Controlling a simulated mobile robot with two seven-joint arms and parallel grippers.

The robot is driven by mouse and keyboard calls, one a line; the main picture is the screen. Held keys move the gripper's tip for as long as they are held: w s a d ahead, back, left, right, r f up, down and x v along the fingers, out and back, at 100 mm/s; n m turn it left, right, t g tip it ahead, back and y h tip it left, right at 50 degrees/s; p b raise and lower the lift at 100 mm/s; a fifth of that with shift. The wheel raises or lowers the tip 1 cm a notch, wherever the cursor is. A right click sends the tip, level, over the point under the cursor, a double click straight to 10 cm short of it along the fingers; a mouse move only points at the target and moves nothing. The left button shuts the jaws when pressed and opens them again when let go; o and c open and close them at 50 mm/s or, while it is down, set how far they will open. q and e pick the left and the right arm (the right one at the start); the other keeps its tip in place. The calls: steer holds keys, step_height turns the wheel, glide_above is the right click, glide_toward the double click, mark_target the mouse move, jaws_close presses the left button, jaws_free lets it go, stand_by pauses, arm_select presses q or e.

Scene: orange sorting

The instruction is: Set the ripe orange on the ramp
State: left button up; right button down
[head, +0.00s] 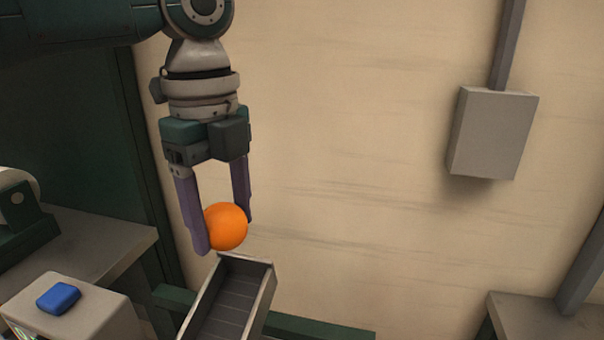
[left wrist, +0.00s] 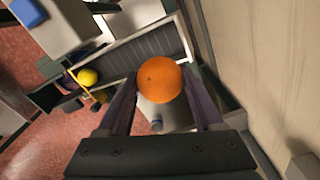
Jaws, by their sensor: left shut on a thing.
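An orange fruit (head: 226,227) is held between the purple fingers of my left gripper (head: 222,232). In the left wrist view the orange (left wrist: 160,79) sits between the two fingertips (left wrist: 163,90). The ramp is a grey channel with raised side walls (head: 267,292). Its upper end is just below the orange in the head view, and the orange looks apart from it. In the left wrist view the ramp (left wrist: 135,55) runs behind the orange, towards the left. My right gripper is in neither view.
A pale box with a blue button (head: 59,297) stands left of the ramp. A yellow ball (left wrist: 88,77) is near the ramp's far end in the left wrist view. A grey wall box (head: 492,133) hangs at right. A grey table (head: 540,318) is at the lower right.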

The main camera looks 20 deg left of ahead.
arm_select(q)
steer(key=shift+a+f+m, duration=0.25)
steer(key=shift+f+m, duration=0.65)
steer(key=shift+f, duration=0.1)
steer(key=shift+a+f+m+b, duration=0.1)
steer(key=shift+f+m+b, duration=0.2)
steer(key=shift+f, duration=0.05)
step_height(320, 180, down, 4)
steer(key=b, duration=0.5)
steer(key=shift+f, duration=0.5)
steer(key=shift+f+b, duration=0.55)
steer(key=shift+f, duration=0.7)
steer(key=o, duration=1.4)
steer(key=shift+o, duration=0.2)
